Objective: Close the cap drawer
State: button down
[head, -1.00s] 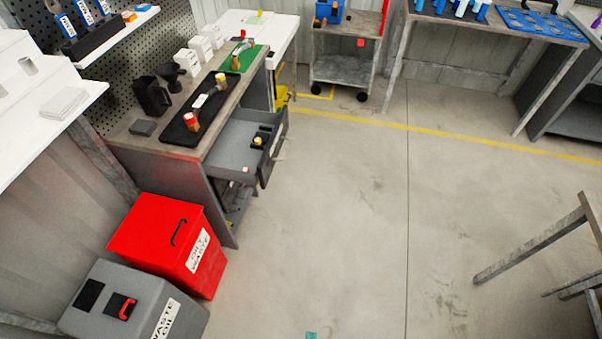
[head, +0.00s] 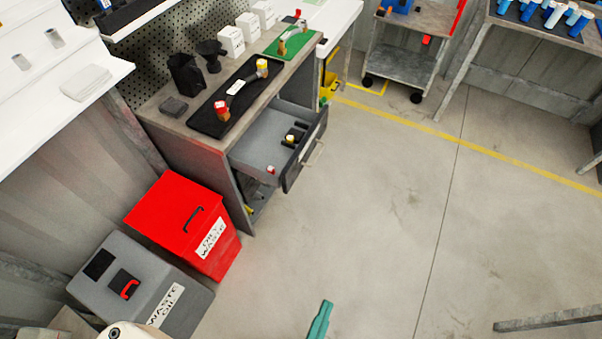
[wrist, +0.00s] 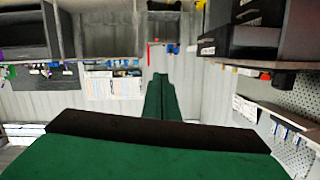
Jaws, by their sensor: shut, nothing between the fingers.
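The cap drawer (head: 256,155) is pulled out of the grey workbench on the left in the head view. Its dark front panel with a pale handle (head: 314,152) faces right. Inside lie a small red-and-white cap (head: 271,169) and a dark holder with a yellow-topped piece (head: 291,138). My gripper (head: 325,306) shows as a teal finger tip at the bottom edge of the head view, over the floor and well apart from the drawer. In the wrist view its green fingers (wrist: 162,97) are together with nothing between them.
A red oily-waste bin (head: 180,225) and a grey waste-oil bin (head: 135,280) stand left of the drawer, in front of the bench. The bench top (head: 180,135) holds a black mat (head: 220,115) and white boxes. A cart (head: 410,60) stands behind. The floor right of the drawer is clear.

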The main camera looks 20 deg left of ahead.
jog(key=w+a+f+m+t+y, duration=0.1)
jog(key=w+a+f+m, duration=0.3)
jog(key=w, duration=0.2)
jog(key=w+a+f+m+t+y, duration=0.1)
jog(key=w+a+f+m, duration=0.25)
jog(key=w, duration=0.25)
jog(key=w+a+f+m, duration=0.1)
jog(key=w+a+m, duration=0.2)
jog(key=w+a, duration=0.5)
jog(key=w+a+f+m+y, duration=0.1)
jog(key=w+a, duration=0.7)
jog(key=w, duration=0.8)
jog(key=shift+w+f+m+y, duration=0.3)
jog(key=shift+f+m, duration=0.4)
jog(key=shift+m, duration=0.55)
jog(key=shift+a, duration=0.1)
